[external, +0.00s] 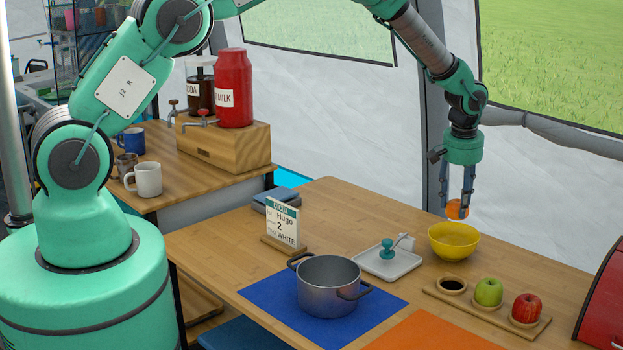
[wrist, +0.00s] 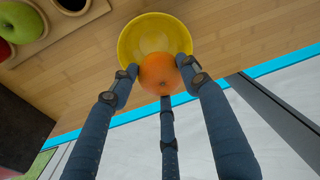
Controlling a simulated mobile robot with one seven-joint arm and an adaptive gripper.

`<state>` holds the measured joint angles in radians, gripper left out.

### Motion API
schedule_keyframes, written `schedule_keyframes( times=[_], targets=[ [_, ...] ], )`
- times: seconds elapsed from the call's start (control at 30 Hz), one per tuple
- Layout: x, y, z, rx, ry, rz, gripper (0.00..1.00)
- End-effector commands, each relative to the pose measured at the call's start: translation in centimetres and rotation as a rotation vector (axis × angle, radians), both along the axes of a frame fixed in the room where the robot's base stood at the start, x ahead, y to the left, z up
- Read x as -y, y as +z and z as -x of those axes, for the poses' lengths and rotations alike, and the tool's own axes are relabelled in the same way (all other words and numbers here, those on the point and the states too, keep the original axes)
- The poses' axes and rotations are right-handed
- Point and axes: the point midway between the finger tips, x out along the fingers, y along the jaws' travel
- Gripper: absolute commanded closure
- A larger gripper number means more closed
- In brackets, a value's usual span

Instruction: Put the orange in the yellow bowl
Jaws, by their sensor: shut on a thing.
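The orange (external: 457,209) is held between the fingers of my gripper (external: 456,205), above the table. It also shows in the wrist view (wrist: 160,74), with the dark fingers of my gripper (wrist: 159,78) closed around it. The yellow bowl (external: 454,243) stands on the table just below the orange in the external view. In the wrist view the yellow bowl (wrist: 133,32) lies behind the orange, which overlaps its near rim. The visible part of the bowl's inside looks empty.
A wooden tray (external: 462,302) with a green apple (external: 488,292), a red apple (external: 526,308) and an empty round recess stands in front of the bowl. A white dish (external: 386,262) with a teal-knobbed item and a grey pot (external: 328,285) stand to the left. A red box (external: 604,300) is at right.

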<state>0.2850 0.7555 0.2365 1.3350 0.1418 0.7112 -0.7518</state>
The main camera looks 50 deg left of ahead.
Motion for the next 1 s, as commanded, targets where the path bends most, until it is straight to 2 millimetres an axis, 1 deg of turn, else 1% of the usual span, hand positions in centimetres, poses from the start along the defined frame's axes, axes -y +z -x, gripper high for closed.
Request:
schedule_keyframes(
  times=[0.17, 0.4, 0.5, 0.6, 0.87, 1.0],
  targets=[
    [0.0, -1.4, 0.1, -0.001, 0.0, -0.001, 0.82],
    [0.0, -4.9, 0.1, -0.001, 0.0, -0.001, 0.82],
    [0.0, -5.8, 0.0, 0.0, 0.0, 0.0, 0.82],
    [0.0, -6.2, 0.0, 0.001, 0.0, 0.001, 0.82],
    [0.0, -6.2, 0.0, 0.0, 0.0, 0.0, 0.82],
    [0.0, -6.7, 0.0, -0.001, 0.0, 0.0, 0.82]
  ],
)
